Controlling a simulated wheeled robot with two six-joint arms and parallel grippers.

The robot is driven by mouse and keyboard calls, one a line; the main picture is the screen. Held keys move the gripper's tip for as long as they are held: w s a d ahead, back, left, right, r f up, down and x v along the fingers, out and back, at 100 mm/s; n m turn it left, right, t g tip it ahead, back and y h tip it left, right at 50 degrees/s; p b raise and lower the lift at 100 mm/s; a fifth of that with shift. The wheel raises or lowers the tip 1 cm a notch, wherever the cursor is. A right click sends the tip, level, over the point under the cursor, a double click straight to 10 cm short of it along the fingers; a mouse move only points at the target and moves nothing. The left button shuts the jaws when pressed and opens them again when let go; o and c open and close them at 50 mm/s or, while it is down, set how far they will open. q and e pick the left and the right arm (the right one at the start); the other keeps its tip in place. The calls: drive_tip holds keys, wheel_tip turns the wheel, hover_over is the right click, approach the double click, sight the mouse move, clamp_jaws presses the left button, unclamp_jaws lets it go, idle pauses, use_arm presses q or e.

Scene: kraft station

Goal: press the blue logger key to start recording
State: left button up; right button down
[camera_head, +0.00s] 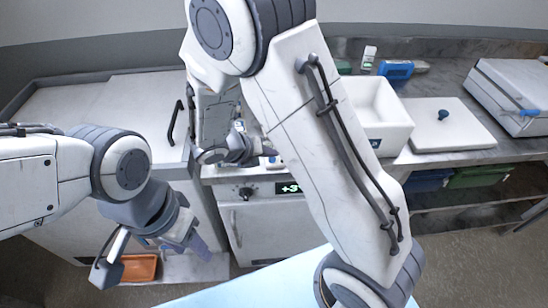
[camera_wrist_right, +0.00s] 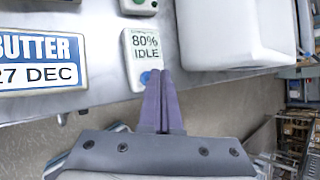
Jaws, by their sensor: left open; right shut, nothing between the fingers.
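The logger (camera_wrist_right: 144,48) is a small white box in the right wrist view, and its display reads "80% IDLE". Its blue key (camera_wrist_right: 146,77) shows partly below the display, at the tips of my right gripper (camera_wrist_right: 155,73). The fingertips hide part of the key, and I cannot tell whether they touch it. My right gripper is shut with nothing between its fingers. In the head view its arm crosses the middle of the picture and hides much of the counter. My left gripper (camera_head: 152,256) is open and empty at the lower left, away from the counter.
A blue-framed label (camera_wrist_right: 40,62) reading "BUTTER 27 DEC" lies left of the logger. A white bin (camera_head: 383,118) stands close right of it. An orange tray (camera_head: 139,268) lies low beyond my left gripper.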

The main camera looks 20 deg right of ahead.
sight(269, 164)
drive_tip(key=shift+f+b, duration=0.3)
drive_tip(key=shift+f, duration=0.2)
idle(0.4)
drive_tip(key=shift+r, duration=0.1)
drive_tip(key=shift+r+p, duration=0.85)
drive_tip(key=shift+p, duration=0.1)
wheel_tip(269, 164, up, 5)
drive_tip(key=p, duration=0.5)
idle(0.7)
